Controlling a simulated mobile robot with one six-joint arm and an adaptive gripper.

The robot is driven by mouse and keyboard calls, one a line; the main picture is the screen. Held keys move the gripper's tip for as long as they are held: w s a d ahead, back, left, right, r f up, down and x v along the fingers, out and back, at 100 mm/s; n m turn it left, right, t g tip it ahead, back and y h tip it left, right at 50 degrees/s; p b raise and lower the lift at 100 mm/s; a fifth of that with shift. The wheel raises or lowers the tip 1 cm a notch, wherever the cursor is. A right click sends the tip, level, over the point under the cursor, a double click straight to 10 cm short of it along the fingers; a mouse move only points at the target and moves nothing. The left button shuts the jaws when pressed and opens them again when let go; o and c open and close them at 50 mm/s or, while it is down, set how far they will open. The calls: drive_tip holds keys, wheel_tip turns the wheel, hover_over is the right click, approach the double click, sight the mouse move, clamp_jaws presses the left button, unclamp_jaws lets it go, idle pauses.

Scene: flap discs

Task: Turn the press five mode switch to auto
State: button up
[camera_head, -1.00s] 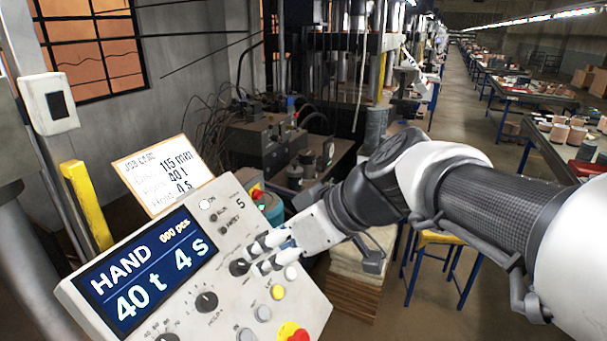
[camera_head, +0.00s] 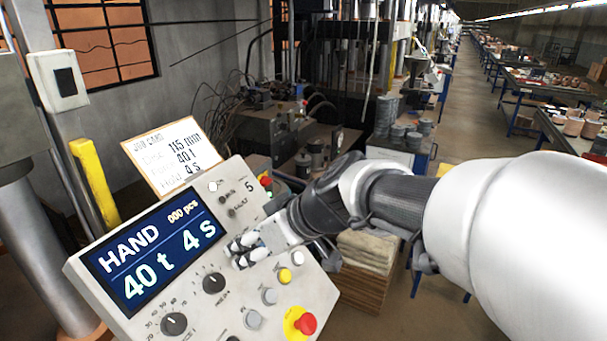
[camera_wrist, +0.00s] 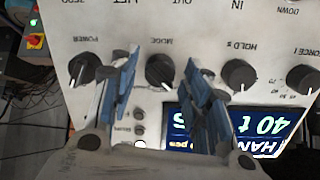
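The control panel (camera_head: 262,212) marked 5 stands tilted at the lower middle of the head view. Its display (camera_head: 155,246) reads HAND, 000 pcs, 40 t, 4 s. The black mode switch (camera_wrist: 160,72) shows upside down in the wrist view, under the label MODE, with its pointer slanting. My gripper (camera_wrist: 162,60) is open, with one finger on each side of the switch and visible gaps between. Whether the fingertips reach down to the panel is unclear. In the head view my gripper (camera_head: 242,250) covers most of the switch.
The hold knob (camera_wrist: 240,75) and power knob (camera_wrist: 85,68) sit close outside the fingers. A red emergency button (camera_head: 306,323), a yellow button (camera_head: 285,275) and grey buttons lie lower on the panel. A job card (camera_head: 172,165) stands behind it.

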drive_tip(key=c, duration=0.9)
drive_tip(key=shift+m, duration=0.4)
drive_tip(key=m, duration=0.3)
drive_tip(key=shift+w, duration=0.1)
drive_tip(key=m+g, duration=0.1)
drive_tip(key=m, duration=0.3)
drive_tip(key=shift+d, duration=0.1)
drive_tip(key=shift+m, duration=0.4)
drive_tip(key=o, duration=1.1)
drive_tip(key=shift+c, duration=0.2)
